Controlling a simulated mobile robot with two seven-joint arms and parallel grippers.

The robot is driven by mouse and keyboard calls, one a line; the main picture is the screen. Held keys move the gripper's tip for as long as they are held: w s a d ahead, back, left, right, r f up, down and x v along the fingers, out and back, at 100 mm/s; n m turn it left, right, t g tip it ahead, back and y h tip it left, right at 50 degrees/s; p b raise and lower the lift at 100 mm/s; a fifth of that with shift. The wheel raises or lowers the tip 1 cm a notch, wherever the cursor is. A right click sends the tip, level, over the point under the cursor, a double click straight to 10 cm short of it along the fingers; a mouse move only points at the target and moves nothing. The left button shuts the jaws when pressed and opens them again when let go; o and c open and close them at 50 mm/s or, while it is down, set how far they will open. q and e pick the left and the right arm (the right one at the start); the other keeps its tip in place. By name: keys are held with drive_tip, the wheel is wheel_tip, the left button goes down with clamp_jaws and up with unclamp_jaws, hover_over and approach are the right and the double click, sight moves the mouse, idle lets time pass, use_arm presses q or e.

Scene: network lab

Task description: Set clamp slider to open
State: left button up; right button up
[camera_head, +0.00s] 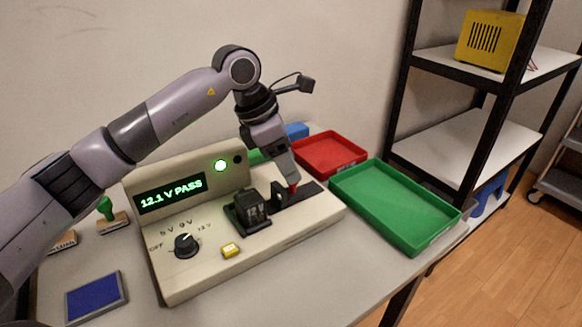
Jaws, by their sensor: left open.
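The beige test device (285,246) stands on the table, and its lit display (171,196) reads "12.1 V PASS" beside a glowing green lamp (220,166). A black block marked 12 V (251,205) sits in a dark cradle on the device. The clamp slider has a red-tipped knob (293,187) on a dark track (303,194) to the right of the block. My left gripper (289,180) points down right at the red knob; its fingers are largely hidden, and I cannot tell whether they touch the knob. My right gripper is out of view.
A rotary dial (186,245) and yellow button (230,250) are on the device's front. A red tray (328,154) and an empty green tray (396,204) lie to the right. A blue pad (96,298) and green-handled stamp (110,216) lie left. A shelf (443,147) stands behind right.

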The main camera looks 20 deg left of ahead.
sight(277, 182)
use_arm(q)
drive_tip(key=v, duration=0.5)
drive_tip(key=shift+f, duration=0.1)
idle(0.3)
